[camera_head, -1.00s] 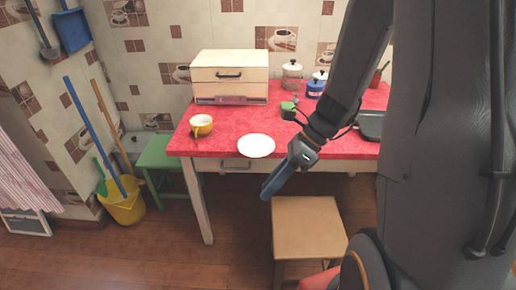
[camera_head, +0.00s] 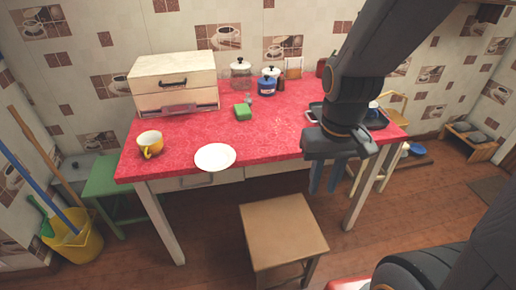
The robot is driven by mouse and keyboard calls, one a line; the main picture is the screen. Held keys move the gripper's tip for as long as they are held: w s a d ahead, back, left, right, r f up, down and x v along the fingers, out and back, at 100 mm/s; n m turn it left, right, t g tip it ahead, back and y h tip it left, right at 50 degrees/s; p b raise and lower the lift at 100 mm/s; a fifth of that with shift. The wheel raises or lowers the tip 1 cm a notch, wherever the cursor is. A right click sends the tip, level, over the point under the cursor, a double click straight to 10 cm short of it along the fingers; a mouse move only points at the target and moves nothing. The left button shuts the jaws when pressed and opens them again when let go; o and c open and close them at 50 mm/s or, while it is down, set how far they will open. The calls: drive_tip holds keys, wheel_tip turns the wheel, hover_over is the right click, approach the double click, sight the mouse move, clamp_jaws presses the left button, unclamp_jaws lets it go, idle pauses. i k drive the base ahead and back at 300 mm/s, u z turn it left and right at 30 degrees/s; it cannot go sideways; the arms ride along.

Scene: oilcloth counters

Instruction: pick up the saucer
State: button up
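The white saucer (camera_head: 215,157) lies flat near the front edge of the red-covered table (camera_head: 190,128), and nothing lies on it. My gripper (camera_head: 327,180) points down in front of the table's front edge, to the right of the saucer and well apart from it. Its two blue-grey fingers show with a narrow gap between them. The gripper looks open and empty. My arm hides part of the table's right side.
A brown stool (camera_head: 283,230) stands in front of the table.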

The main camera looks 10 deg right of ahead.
sight(215, 157)
drive_tip(key=z, duration=1.4)
drive_tip(key=k, duration=0.7)
drive_tip(key=u, duration=2.15)
